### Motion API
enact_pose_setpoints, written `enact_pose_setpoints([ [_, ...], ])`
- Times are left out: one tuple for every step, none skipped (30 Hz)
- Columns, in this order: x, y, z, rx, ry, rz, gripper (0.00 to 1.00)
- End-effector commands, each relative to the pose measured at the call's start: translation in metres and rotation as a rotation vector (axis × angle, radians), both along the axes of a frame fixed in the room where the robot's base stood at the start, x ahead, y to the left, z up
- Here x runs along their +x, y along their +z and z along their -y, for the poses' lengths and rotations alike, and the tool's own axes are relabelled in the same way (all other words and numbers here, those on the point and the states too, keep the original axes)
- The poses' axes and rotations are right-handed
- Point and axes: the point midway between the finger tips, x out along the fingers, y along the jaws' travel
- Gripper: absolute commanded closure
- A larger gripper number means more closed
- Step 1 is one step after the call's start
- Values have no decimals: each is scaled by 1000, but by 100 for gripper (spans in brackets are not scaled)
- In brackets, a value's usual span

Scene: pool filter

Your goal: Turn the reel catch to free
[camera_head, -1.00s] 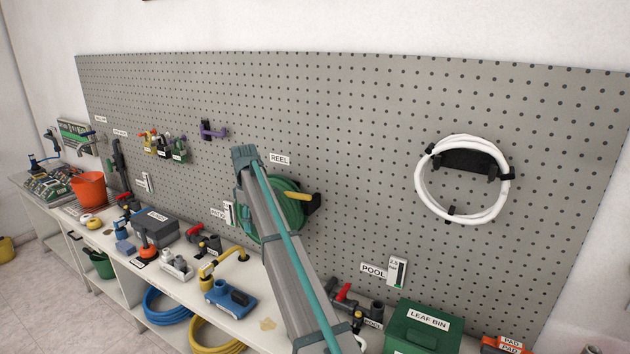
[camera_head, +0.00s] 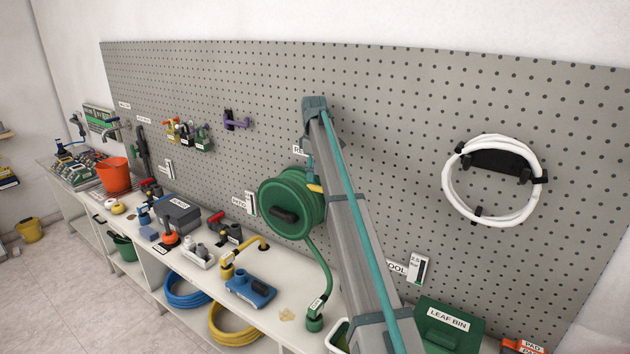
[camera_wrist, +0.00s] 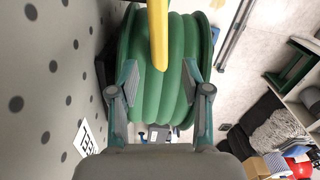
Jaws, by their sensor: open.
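The green hose reel (camera_head: 284,207) hangs on the pegboard, with a dark handle on its front face. Its yellow catch lever (camera_head: 315,188) shows at the reel's upper right, partly hidden by my arm. In the wrist view the ribbed green reel (camera_wrist: 150,95) fills the middle, and the yellow lever (camera_wrist: 158,35) comes down from the top edge, in front of the reel. My gripper (camera_wrist: 160,88) is open and empty. Its two fingers stand left and right, and the lever's end is between and above the fingertips, apart from both. In the head view my gripper is mostly hidden behind my arm.
The pegboard (camera_head: 400,120) lies close to the left of the gripper in the wrist view. A green hose (camera_head: 325,265) runs from the reel to the bench. A white hose coil (camera_head: 447,190) hangs at right; the green leaf bin (camera_head: 447,322) stands below.

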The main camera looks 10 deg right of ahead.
Motion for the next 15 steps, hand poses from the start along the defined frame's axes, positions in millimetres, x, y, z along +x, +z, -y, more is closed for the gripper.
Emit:
enact_pose_setpoints([
  [-2, -7, 0, 0, 0, -2, 52],
  [-2, -12, 0, 0, 0, -2, 52],
  [-2, -17, 0, 0, 0, -2, 52],
  [-1, -21, 0, 0, 0, -1, 52],
  [-1, -25, 0, 0, 0, -1, 52],
  [-1, -30, 0, 0, 0, -1, 52],
  [-1, -33, 0, 0, 0, -1, 52],
  [-1, -35, 0, 0, 0, -1, 52],
  [-1, -38, 0, 0, 0, -1, 52],
  [-1, -39, 0, 1, 0, -1, 52],
  [0, -40, 0, 0, 0, 0, 52],
  [0, -42, 0, 0, 0, 0, 52],
  [0, -43, 0, 0, 0, 0, 52],
  [0, -43, 0, 0, 0, 0, 52],
  [0, -43, 0, -1, 0, 1, 52],
])
